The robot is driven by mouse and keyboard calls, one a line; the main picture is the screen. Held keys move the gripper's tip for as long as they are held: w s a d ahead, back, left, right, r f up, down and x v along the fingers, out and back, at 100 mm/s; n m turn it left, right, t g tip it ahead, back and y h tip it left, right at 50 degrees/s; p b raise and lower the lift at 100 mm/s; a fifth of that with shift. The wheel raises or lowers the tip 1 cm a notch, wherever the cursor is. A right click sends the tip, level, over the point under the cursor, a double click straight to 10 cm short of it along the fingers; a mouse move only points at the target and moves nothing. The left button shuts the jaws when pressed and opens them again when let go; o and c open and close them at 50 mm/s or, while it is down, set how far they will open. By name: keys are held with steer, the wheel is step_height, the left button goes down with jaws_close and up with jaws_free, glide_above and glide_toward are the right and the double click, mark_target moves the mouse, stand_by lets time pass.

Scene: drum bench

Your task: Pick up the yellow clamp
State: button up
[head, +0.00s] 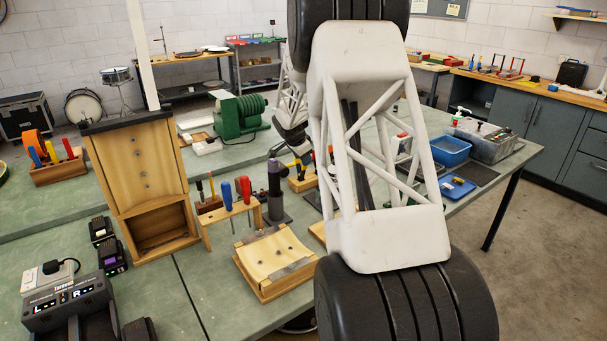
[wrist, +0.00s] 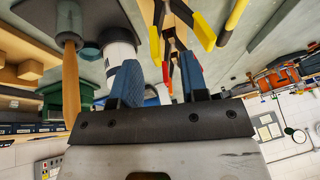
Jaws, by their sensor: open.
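In the wrist view, a clamp with yellow handles and dark jaws (wrist: 204,31) shows at the top middle, beside a light wooden block. It lies beyond my gripper's fingertips and is apart from them. My gripper (wrist: 160,78) shows two blue finger pads spread apart, with nothing held between them. A red-handled tool with dark jaws shows behind the gap, near the right finger. In the head view, my gripper (head: 294,148) is small and dark, above a wooden block (head: 302,184) holding tools with yellow and red parts. My arm hides part of that area, and the clamp's outline is unclear there.
A wooden rack with screwdrivers (head: 243,187) and a dark upright tool on a stand (head: 275,190) are close left of the block. A green machine (head: 240,115) stands behind. A blue bin (head: 450,150) is at right. A yellow rod (wrist: 236,14) lies near the clamp.

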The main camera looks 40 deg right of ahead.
mark_target(306, 169)
steer(key=shift+x, duration=2.6)
steer(key=shift+s, duration=0.15)
jaws_close()
